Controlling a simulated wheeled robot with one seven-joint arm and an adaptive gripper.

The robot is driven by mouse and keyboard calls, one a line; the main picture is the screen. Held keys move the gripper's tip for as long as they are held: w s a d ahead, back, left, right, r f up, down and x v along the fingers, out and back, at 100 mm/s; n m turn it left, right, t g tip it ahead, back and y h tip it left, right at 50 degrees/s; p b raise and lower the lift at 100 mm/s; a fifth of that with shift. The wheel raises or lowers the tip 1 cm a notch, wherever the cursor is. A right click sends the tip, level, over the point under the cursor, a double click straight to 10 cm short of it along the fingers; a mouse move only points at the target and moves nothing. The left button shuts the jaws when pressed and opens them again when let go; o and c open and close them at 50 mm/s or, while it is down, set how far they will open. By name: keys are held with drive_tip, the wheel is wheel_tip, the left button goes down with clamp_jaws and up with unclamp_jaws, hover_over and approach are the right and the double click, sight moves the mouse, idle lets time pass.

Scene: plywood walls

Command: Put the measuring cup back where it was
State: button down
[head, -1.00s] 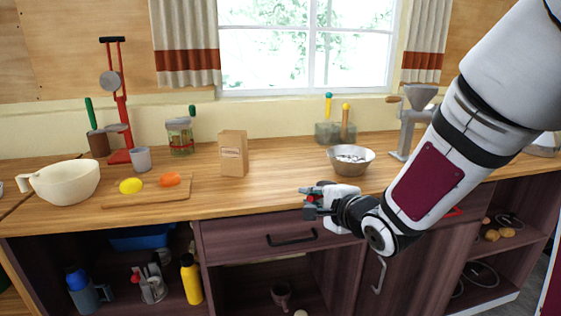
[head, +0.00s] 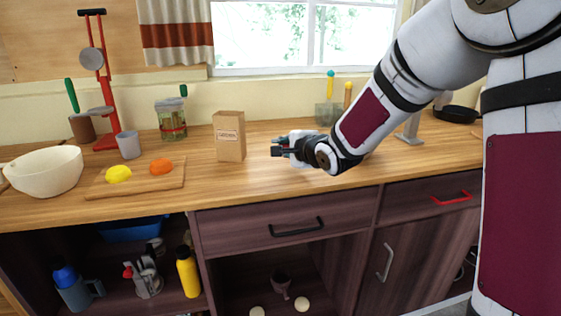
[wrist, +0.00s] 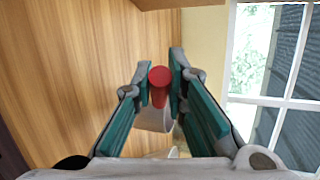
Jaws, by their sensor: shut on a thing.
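My gripper (head: 283,147) is above the wooden counter, just right of the brown paper box in the head view. In the wrist view, my gripper (wrist: 161,75) is shut on a red handle, apparently that of the measuring cup (wrist: 160,80). A pale rounded shape beside the handle, between the fingers, appears to be its bowl. The cup cannot be made out in the head view. Where it stood before does not show.
The brown box (head: 229,135) stands close left of my gripper. Further left are a cutting board (head: 136,187) with yellow and orange items, a grey cup (head: 128,146), a jar (head: 171,120) and a white bowl (head: 45,172). The front counter between board and arm is clear.

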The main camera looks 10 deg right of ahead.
drive_tip(key=shift+w+a, duration=0.15)
drive_tip(key=shift+w, duration=0.65)
drive_tip(key=shift+f+b, duration=0.85)
drive_tip(key=shift+f, duration=1)
drive_tip(key=shift+r, duration=0.1)
drive_tip(key=c, duration=1.6)
unclamp_jaws()
drive_tip(key=shift+f, duration=0.2)
drive_tip(key=shift+r, duration=0.15)
